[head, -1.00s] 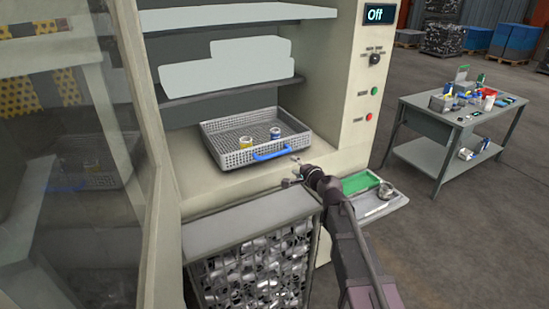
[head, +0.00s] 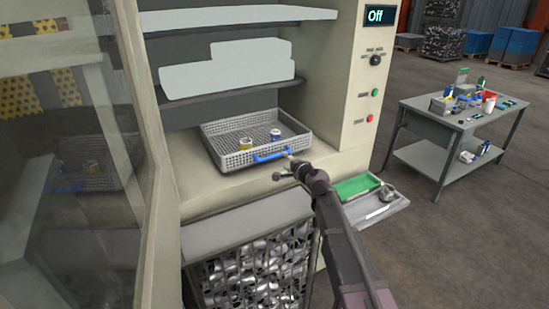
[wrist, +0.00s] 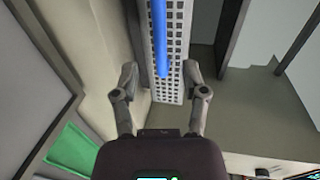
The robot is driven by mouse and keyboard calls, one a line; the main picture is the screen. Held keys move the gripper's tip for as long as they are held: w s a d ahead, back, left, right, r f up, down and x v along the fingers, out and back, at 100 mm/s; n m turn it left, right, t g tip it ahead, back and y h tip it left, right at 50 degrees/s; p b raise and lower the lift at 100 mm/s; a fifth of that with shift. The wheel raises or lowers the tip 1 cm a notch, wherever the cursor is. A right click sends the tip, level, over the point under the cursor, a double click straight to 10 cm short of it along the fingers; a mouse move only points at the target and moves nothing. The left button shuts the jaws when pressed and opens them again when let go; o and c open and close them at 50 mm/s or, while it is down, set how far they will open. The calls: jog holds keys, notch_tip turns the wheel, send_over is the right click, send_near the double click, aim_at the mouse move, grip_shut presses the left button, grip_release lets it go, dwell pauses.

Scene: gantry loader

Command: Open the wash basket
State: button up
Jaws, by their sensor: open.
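The wash basket (head: 231,157) is a grey perforated tray with a blue handle (head: 262,156) on its front side. It sits on the lower ledge inside the machine cabinet. A yellow-banded part (head: 245,145) and a blue-banded part (head: 275,134) stand in it. My gripper (head: 288,158) is open at the right end of the handle. In the wrist view my gripper (wrist: 160,80) has its two fingers apart, with the blue handle (wrist: 159,35) and perforated wall (wrist: 171,55) in line with the gap. I cannot tell whether the fingers touch the handle.
A grey shelf (head: 230,91) with pale blocks is above the basket. A bin of metal pieces (head: 260,270) stands below the ledge. A side tray with a green pad (head: 356,186) is right of my arm. The control panel (head: 376,60) reads Off. A workbench (head: 445,120) stands at right.

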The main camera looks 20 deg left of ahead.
aim_at(278, 156)
jog(key=b+x, duration=0.1)
jog(key=x, duration=0.6)
jog(key=shift+w+a, duration=0.2)
grip_shut()
